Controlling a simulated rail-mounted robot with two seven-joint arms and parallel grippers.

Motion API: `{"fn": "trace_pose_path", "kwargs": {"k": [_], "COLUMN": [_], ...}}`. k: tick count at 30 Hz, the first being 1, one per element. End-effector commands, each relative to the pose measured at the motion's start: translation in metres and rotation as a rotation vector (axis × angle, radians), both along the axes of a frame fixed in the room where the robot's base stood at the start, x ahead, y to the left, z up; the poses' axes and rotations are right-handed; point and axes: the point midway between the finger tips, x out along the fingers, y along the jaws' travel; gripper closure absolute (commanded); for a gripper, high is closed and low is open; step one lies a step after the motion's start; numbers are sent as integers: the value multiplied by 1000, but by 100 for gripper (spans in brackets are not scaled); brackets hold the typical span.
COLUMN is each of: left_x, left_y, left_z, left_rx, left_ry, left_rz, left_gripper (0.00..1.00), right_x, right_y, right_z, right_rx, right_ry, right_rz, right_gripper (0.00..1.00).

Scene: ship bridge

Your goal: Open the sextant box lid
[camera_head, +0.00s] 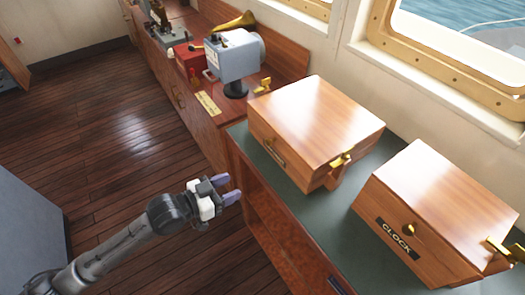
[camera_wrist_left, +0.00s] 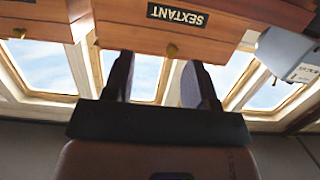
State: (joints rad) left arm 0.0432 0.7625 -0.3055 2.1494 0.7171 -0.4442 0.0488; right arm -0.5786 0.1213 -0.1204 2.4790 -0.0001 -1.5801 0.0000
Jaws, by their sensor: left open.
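The sextant box (camera_head: 312,120) is a wooden box on the green counter top, with its lid shut. A brass latch (camera_head: 341,160) sits at its right side. In the left wrist view, which is upside down, its front (camera_wrist_left: 215,40) shows a SEXTANT label (camera_wrist_left: 177,17) and a small brass knob (camera_wrist_left: 172,49). My left gripper (camera_head: 227,189) is open and empty. It is in front of the counter, left of and below the box, apart from it. Its two fingers also show in the left wrist view (camera_wrist_left: 157,80). My right gripper is not in view.
A similar wooden box labelled CLOCK (camera_head: 440,205) stands to the right on the green counter top (camera_head: 325,215). A grey device (camera_head: 234,58) and a red box (camera_head: 188,60) stand farther back on the left. The wooden floor (camera_head: 110,135) beside the counter is clear.

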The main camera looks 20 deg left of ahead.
Motion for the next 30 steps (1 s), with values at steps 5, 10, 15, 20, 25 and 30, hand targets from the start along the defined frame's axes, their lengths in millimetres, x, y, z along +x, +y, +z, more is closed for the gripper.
{"fn": "trace_pose_path", "kwargs": {"k": [5,10,15,20,25,30], "left_x": [25,39,61,86,110,129], "left_y": [22,25,11,-8,-24,-37], "left_z": [30,45,48,48,47,46], "left_rx": [-73,-106,-111,-110,-108,-106], "left_ry": [-115,-153,-155,-154,-153,-154], "left_rz": [-9,-8,-9,-10,-9,-9], "left_gripper": [48,48,48,48,48,48], "right_x": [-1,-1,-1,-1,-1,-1], "right_y": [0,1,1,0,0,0], "right_z": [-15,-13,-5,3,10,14], "right_rx": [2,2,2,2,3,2], "right_ry": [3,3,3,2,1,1], "right_rz": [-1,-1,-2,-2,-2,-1], "right_gripper": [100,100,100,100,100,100]}}
